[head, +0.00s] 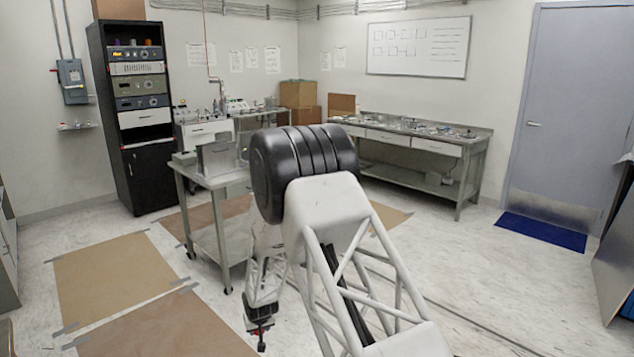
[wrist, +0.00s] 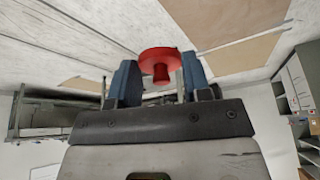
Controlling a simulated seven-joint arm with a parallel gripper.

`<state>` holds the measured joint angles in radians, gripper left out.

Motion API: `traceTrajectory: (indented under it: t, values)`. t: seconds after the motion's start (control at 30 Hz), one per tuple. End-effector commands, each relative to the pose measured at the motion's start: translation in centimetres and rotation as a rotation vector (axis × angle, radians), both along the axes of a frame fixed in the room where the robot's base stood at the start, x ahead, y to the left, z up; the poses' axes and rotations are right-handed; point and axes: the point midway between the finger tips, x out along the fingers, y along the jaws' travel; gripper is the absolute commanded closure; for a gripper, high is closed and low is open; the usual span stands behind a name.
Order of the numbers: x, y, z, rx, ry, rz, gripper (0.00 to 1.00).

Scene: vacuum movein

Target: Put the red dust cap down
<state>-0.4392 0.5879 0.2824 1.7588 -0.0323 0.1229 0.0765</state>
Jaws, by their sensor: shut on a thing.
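The red dust cap (wrist: 160,58) is a round red disc with a short stub, seen in the wrist view between the blue fingers of my gripper (wrist: 159,80). The fingers are shut on it, and its flange stands out beyond the fingertips. In the head view my gripper (head: 259,331) hangs low over the floor, left of my arm, with a small bit of the red cap (head: 257,322) showing. The cap is held in the air, apart from any surface.
A grey wheeled cart (head: 208,184) with a machine on it stands beyond my gripper, partly behind my arm. Brown sheets (head: 120,270) are taped to the floor at left. A long workbench (head: 468,150) with small items stands at the back right. A black rack (head: 106,120) stands at back left.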

Motion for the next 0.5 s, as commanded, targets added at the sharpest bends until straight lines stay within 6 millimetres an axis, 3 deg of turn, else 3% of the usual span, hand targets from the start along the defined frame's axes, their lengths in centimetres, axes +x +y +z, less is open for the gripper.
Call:
traceTrajectory:
  t: [0.1, 0.5]
  values:
    - [0.6, -4.0, -1.3, -0.001, 0.001, -0.041, 0.82]
    - [0.9, -16.5, -5.6, -0.004, 0.0, -0.166, 0.82]
